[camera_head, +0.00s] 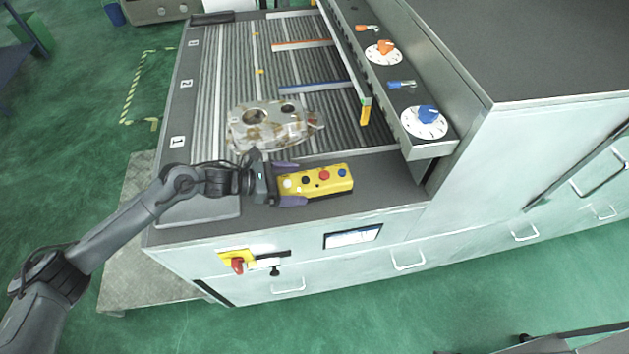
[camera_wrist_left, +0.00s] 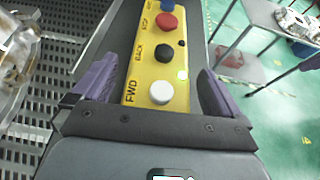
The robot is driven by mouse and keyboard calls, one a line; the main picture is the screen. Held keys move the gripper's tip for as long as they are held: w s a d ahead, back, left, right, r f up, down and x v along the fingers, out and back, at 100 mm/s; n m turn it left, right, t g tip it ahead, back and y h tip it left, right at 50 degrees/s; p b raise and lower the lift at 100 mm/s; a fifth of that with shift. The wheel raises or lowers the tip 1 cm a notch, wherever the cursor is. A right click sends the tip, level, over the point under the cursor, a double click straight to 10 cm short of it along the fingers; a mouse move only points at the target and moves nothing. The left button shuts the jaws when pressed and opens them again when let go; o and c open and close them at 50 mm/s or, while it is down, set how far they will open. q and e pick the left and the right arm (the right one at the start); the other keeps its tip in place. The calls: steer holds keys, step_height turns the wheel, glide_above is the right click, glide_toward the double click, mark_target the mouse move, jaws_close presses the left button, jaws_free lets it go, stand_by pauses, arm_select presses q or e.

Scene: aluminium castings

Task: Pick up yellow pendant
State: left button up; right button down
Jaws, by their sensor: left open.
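The yellow pendant (camera_head: 335,181) lies on the dark front ledge of the machine, with white, black, red and blue buttons along its top. My left gripper (camera_head: 291,183) is open, with its purple fingers on either side of the pendant's left end. In the left wrist view the pendant (camera_wrist_left: 158,66) runs away between the two fingers, its white FWD button nearest the gripper (camera_wrist_left: 152,95). A gap shows beside the fingers, and I cannot tell whether either touches it. My right gripper is not in view.
An aluminium casting (camera_head: 268,124) sits on the slatted conveyor (camera_head: 225,75) just behind the gripper. A control panel with dials (camera_head: 424,122) stands at the right. The ledge right of the pendant (camera_head: 388,175) is clear.

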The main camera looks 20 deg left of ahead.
arm_select(q)
steer(key=shift+x, duration=0.9)
steer(key=c, duration=1.4)
